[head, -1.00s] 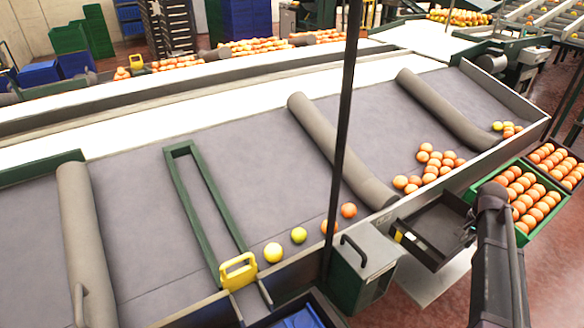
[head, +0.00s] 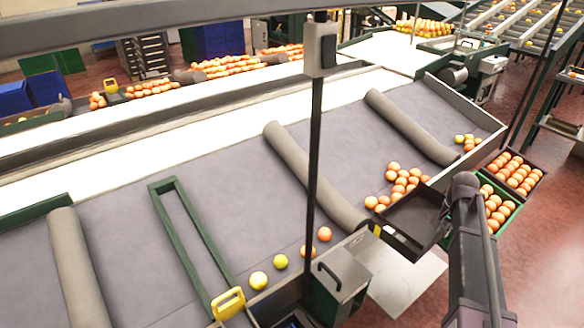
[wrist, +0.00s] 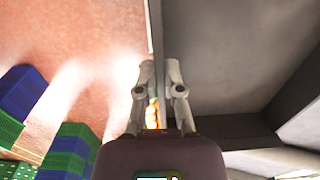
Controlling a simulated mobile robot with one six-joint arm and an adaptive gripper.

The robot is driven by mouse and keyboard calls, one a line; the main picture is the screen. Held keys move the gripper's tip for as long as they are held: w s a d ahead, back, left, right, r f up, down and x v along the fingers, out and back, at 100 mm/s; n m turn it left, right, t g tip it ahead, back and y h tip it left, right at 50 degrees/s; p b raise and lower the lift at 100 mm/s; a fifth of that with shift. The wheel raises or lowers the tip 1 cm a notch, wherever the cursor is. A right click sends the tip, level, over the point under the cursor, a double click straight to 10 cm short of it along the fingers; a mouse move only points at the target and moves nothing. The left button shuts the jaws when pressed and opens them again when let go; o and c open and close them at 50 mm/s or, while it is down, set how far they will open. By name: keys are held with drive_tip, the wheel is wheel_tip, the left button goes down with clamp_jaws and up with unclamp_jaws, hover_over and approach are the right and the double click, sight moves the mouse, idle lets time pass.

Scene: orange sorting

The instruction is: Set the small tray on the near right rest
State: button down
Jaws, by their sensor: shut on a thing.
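The small tray (head: 408,222) is a dark, shallow, empty tray in the head view, with a yellow tag at its left end. It appears beside the sorting table's near edge. In the wrist view, my gripper (wrist: 158,72) is shut on the tray's wall, and the grey tray interior (wrist: 225,65) fills the right side. In the head view my arm hides the gripper's fingertips. I cannot tell which surface is the near right rest.
The grey sorting table (head: 225,185) carries loose oranges and padded dividers. A green crate (head: 512,216) and a dark crate (head: 543,172) of oranges stand to the right. A grey box (head: 345,270) with a handle and a thin black post (head: 315,150) stand at the near edge.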

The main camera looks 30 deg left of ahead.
wheel_tip(320, 180, up, 8)
drive_tip(key=p, duration=0.7)
drive_tip(key=shift+r, duration=0.15)
drive_tip(key=shift+s, duration=0.1)
